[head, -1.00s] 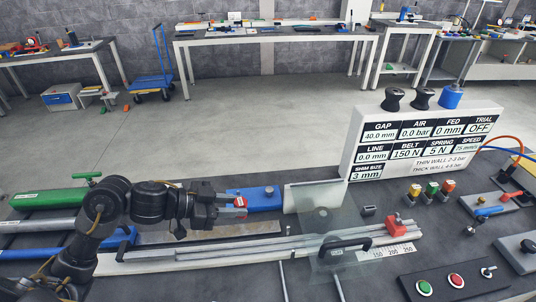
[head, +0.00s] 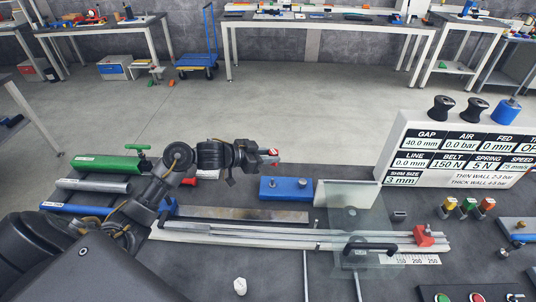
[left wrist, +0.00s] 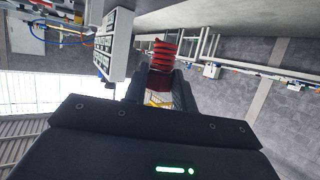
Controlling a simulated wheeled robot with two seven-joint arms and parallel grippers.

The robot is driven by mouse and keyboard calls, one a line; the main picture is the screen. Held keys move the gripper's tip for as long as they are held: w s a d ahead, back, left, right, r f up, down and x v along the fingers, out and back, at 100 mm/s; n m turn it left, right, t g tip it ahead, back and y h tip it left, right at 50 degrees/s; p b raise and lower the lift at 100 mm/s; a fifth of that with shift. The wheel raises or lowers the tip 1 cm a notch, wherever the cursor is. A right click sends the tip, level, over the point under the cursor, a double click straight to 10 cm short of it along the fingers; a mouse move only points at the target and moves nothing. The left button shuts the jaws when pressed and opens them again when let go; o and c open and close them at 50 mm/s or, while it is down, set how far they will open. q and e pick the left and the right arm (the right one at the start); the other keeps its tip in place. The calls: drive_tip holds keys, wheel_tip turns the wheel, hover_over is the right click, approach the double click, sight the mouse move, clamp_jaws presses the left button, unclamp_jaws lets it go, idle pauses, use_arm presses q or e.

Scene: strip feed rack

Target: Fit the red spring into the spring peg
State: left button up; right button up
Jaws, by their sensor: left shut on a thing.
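My left gripper (head: 266,158) is shut on the red spring (head: 273,153) and holds it in the air behind the blue block (head: 286,194). In the left wrist view the spring (left wrist: 163,55) shows its red coils between the two dark fingers. Two short grey posts stand on the blue block, one at its left and a right post (head: 302,183); I cannot tell for sure which is the spring peg. The spring is apart from both posts. My right gripper is not in view.
A translucent guard plate (head: 352,225) with a black handle and a pale upright panel (head: 346,195) stand right of the block. Green (head: 105,165), grey and blue cylinders lie at the left. A small white piece (head: 240,286) is at the front. The readout board (head: 460,150) stands right.

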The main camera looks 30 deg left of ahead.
use_arm(q)
drive_tip(key=shift+s+f+b, duration=0.15)
drive_tip(key=shift+f+b, duration=1.25)
drive_tip(key=shift+f, duration=1.55)
drive_tip(key=shift+p, duration=1.05)
drive_tip(key=shift+f+b, duration=1.2)
drive_tip(key=shift+f, duration=0.95)
drive_tip(key=o, duration=1.1)
drive_tip(key=shift+c, duration=0.2)
